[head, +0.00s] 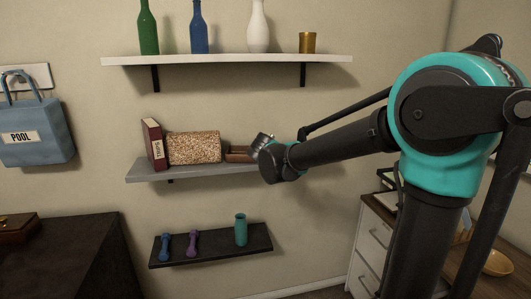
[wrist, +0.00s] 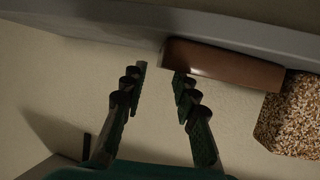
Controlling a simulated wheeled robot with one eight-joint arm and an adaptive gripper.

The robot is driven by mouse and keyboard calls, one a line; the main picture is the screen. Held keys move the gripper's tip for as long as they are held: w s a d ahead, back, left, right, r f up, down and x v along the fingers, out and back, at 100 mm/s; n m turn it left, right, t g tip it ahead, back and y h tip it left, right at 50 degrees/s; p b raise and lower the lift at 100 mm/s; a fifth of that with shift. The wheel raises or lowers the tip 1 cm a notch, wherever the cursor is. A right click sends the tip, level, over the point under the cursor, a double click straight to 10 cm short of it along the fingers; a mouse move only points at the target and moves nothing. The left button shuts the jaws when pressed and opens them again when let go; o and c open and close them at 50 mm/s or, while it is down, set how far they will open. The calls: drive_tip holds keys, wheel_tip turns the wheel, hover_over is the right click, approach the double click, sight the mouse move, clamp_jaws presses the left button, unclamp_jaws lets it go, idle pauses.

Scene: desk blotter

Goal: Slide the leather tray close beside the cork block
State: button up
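The leather tray (head: 238,153) is a low brown piece on the grey middle shelf, just right of the speckled cork block (head: 195,147). My gripper (head: 262,143) is at the tray's right end and hides part of it. In the wrist view the tray (wrist: 222,66) runs from near one fingertip to the cork block (wrist: 290,118), and their near ends overlap in the picture; I cannot tell whether they touch. In that view my gripper (wrist: 160,72) is open, its two fingers apart with nothing between them. Contact with the tray is unclear.
A dark red book (head: 154,144) leans at the cork block's left side. The grey shelf (head: 150,174) has a bare front strip. A white shelf (head: 225,60) with bottles and a gold cup hangs above; a dark shelf (head: 215,250) with dumbbells and a teal bottle hangs below.

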drive_tip(key=v, duration=0.6)
drive_tip(key=shift+s+r, duration=0.1)
drive_tip(key=s+d+f+m+g+h, duration=0.1)
drive_tip(key=s+d+f+g, duration=0.2)
drive_tip(key=s+d+f, duration=0.45)
drive_tip(key=s+d+f+g+h, duration=0.2)
drive_tip(key=s+d+f, duration=0.2)
drive_tip(key=d+f, duration=0.65)
drive_tip(key=s+d+f+g+y, duration=0.1)
drive_tip(key=s+d+f+g, duration=0.1)
drive_tip(key=s+f, duration=0.3)
drive_tip(key=s+d+f+g+y, duration=0.1)
drive_tip(key=s+f, duration=0.4)
drive_tip(key=s, duration=0.6)
drive_tip(key=d+g, duration=0.1)
drive_tip(key=d, duration=0.1)
drive_tip(key=shift+s+d+f+n+y, duration=0.2)
drive_tip(key=shift+d+f+n+y, duration=0.1)
drive_tip(key=shift+d+f, duration=0.1)
